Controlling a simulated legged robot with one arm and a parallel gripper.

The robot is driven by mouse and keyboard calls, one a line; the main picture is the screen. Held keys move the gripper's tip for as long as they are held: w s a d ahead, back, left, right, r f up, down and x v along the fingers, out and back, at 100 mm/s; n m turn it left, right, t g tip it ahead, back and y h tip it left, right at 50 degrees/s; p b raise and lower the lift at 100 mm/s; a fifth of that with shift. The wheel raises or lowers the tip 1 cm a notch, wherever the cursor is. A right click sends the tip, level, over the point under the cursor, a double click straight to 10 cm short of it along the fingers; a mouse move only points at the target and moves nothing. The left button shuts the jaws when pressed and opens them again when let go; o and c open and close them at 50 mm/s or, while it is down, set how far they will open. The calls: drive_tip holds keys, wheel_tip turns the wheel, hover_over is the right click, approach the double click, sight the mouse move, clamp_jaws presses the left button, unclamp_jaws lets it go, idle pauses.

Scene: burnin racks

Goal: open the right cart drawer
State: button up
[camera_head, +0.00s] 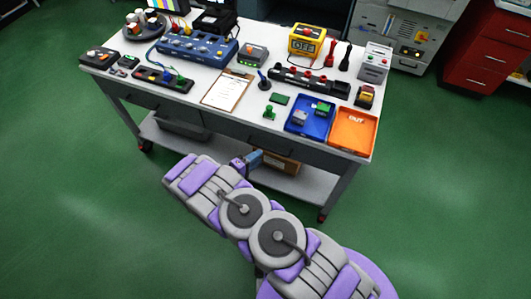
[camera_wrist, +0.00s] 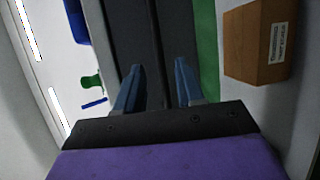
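The cart's right drawer (camera_head: 303,152) is a long dark grey front under the white top, and it looks flush with the cart. My gripper (camera_head: 252,160) is in front of and below this drawer front in the head view. In the wrist view my gripper (camera_wrist: 157,86) has its two blue fingers apart, with nothing visible between them. Dark grey panels (camera_wrist: 127,35) of the cart front lie ahead, with a dark lengthwise strip between the fingers. I cannot tell whether the fingers touch the drawer, and no separate handle shows clearly.
The cart top holds a clipboard (camera_head: 228,90), a blue tray (camera_head: 291,127), an orange tray (camera_head: 353,131) and several devices. The left drawer (camera_head: 135,97) is beside the right one. A cardboard box (camera_wrist: 258,42) sits on the lower shelf (camera_head: 300,182). Green floor around the cart is clear.

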drive_tip(key=b+x, duration=0.1)
drive_tip(key=x, duration=0.4)
drive_tip(key=shift+w+d, duration=0.2)
drive_tip(key=shift+w, duration=0.05)
drive_tip(key=shift+f, duration=0.1)
clamp_jaws()
drive_tip(key=shift+s, duration=0.1)
idle(0.3)
